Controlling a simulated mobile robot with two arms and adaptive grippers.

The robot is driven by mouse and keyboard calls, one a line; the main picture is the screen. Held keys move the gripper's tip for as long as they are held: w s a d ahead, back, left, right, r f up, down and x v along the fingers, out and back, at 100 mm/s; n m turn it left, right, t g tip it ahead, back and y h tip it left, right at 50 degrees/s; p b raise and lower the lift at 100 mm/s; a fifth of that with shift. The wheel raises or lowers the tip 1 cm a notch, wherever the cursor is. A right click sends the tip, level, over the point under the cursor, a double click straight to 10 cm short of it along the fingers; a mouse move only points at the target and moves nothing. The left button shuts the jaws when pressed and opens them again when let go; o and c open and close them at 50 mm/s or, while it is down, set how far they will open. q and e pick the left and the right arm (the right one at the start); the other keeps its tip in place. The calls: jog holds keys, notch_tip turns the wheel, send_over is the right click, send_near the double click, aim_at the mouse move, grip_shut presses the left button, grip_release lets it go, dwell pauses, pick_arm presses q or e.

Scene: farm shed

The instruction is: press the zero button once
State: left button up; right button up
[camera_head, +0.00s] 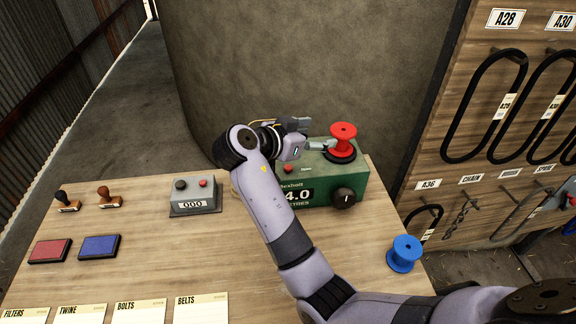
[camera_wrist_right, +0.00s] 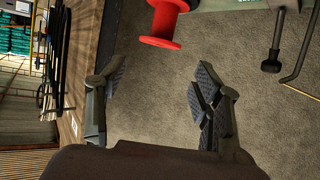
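A green measuring machine (camera_head: 322,176) stands on the table, with a display (camera_head: 297,194) reading "4.0" and "metres". A small red button (camera_head: 290,170) sits on its top, with a small label beside it that I cannot read surely. My right gripper (camera_head: 315,134) is above the back of the machine, left of the red spool. In the right wrist view its fingers (camera_wrist_right: 155,85) are apart with nothing between them. My right forearm crosses in front of the machine's left part. My left gripper is out of view.
The red spool (camera_head: 343,136) rises from the machine, and a black knob (camera_head: 344,198) is on its front. A grey counter (camera_head: 194,197) showing "000" has a black and a red button. A blue spool (camera_head: 404,253), stamps and ink pads share the table. A hook board (camera_head: 500,130) stands right.

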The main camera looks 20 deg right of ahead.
grip_shut()
dwell(0.6)
dwell(1.2)
